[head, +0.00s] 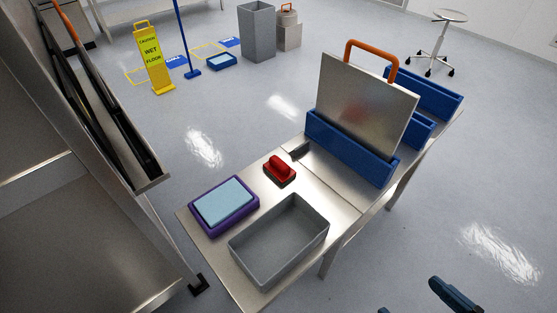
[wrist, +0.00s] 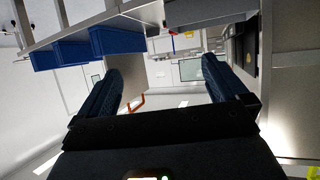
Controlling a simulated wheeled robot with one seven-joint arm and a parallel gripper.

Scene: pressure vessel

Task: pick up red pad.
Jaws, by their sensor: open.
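The red pad (head: 280,168), a red block with a raised grip and a dark underside, lies on the steel table (head: 250,184) in the head view. In the head view only parts of the fingers show at the bottom right edge, off the table and well away from the pad.
A grey open bin (head: 281,262) and a purple tray (head: 250,222) with a light blue pad flank the red pad. A blue holder (head: 345,150) carries an upright steel plate (head: 365,105) with an orange handle (head: 372,46). A steel cabinet (head: 90,230) stands at left.

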